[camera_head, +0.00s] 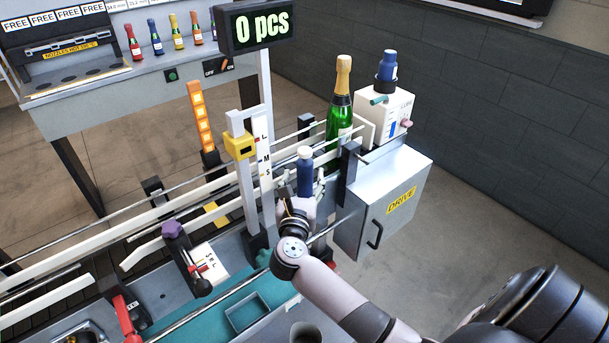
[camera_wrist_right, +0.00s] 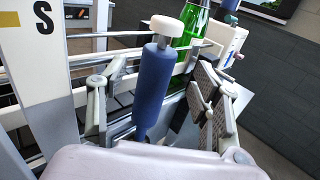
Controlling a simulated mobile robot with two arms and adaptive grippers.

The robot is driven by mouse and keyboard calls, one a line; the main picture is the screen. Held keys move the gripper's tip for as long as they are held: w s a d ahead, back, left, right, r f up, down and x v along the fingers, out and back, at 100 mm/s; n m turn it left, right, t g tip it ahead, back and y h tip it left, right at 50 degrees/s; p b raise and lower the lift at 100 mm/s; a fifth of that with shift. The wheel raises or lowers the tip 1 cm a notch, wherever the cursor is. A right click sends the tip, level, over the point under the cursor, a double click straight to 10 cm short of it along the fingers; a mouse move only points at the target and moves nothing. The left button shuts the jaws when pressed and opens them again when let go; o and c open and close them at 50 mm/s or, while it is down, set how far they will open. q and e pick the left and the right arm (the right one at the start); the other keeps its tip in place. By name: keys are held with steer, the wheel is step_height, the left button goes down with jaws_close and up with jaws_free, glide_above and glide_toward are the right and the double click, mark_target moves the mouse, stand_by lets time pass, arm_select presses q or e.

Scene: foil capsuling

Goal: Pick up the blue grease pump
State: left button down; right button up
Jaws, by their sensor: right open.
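The blue grease pump (camera_head: 305,176) is a blue cylinder with a pale cap, upright by the conveyor rails. In the wrist view the pump (camera_wrist_right: 154,90) shows between the two fingers, with gaps visible on both sides. My right gripper (camera_wrist_right: 157,104) is open around it, not closed on it. In the head view the right gripper (camera_head: 303,203) sits at the pump's lower part, which it hides. My left gripper is not in view.
A green bottle (camera_head: 340,105) stands just behind the pump. A white box (camera_head: 384,115) with a dark blue bottle (camera_head: 388,66) on top is at the right, above the grey DRIVE cabinet (camera_head: 383,205). A white post with a scale (camera_head: 265,168) stands close left of the gripper.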

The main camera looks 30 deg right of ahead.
mark_target(304, 171)
steer(key=shift+w+d, duration=0.35)
steer(key=shift+w, duration=0.05)
steer(key=p+x, duration=0.2)
steer(key=x, duration=0.2)
steer(key=shift+w+f, duration=0.1)
steer(key=shift+w+d+f, duration=0.15)
steer(key=shift+w+d, duration=0.1)
steer(key=shift+w, duration=0.05)
steer(key=shift+s+a, duration=0.1)
steer(key=shift+c, duration=0.7)
jaws_close()
